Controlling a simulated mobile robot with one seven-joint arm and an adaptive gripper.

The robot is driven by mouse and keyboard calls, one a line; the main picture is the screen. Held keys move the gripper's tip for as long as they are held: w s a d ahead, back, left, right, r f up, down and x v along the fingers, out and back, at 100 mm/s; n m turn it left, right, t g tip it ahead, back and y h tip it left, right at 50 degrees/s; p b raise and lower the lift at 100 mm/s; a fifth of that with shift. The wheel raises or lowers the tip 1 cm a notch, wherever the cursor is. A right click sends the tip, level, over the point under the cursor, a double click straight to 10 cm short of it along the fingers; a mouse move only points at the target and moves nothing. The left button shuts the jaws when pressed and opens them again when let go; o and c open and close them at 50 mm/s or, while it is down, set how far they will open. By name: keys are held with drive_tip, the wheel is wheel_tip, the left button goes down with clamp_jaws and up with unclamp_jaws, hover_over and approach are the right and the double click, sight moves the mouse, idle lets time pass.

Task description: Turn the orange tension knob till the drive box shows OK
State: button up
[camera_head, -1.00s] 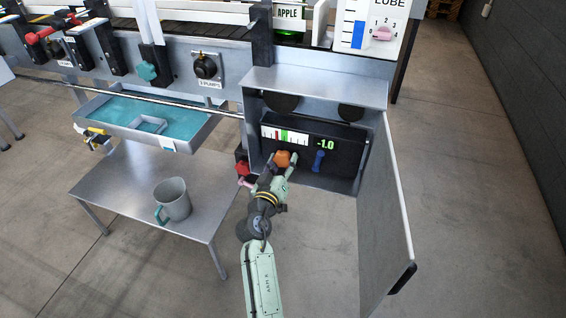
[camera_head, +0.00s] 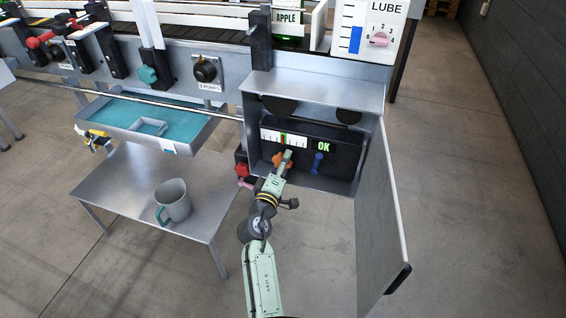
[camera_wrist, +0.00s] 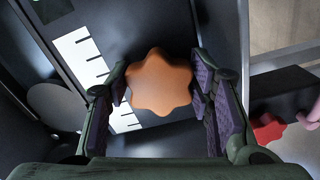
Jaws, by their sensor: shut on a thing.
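The orange tension knob (camera_head: 279,160) is on the black drive box (camera_head: 345,156) inside the open metal cabinet. In the wrist view the lobed knob (camera_wrist: 160,82) sits between the two purple-padded fingers. My gripper (camera_head: 284,162) is shut on the knob, one finger on each side; in the wrist view my gripper (camera_wrist: 162,92) fills the lower half. The drive box display (camera_head: 323,145) shows a green "OK". The needle on its white scale (camera_head: 283,139) stands in the green band. The scale (camera_wrist: 88,62) shows partly in the wrist view.
A blue lever (camera_head: 318,160) is right of the knob. A red knob (camera_head: 243,170) is left of the cabinet, also in the wrist view (camera_wrist: 268,130). The cabinet door (camera_head: 380,235) hangs open at right. A grey mug (camera_head: 172,201) stands on the metal table (camera_head: 120,205).

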drive_tip(key=shift+r, duration=0.1)
idle(0.3)
drive_tip(key=o, duration=1.2)
drive_tip(key=shift+c, duration=0.2)
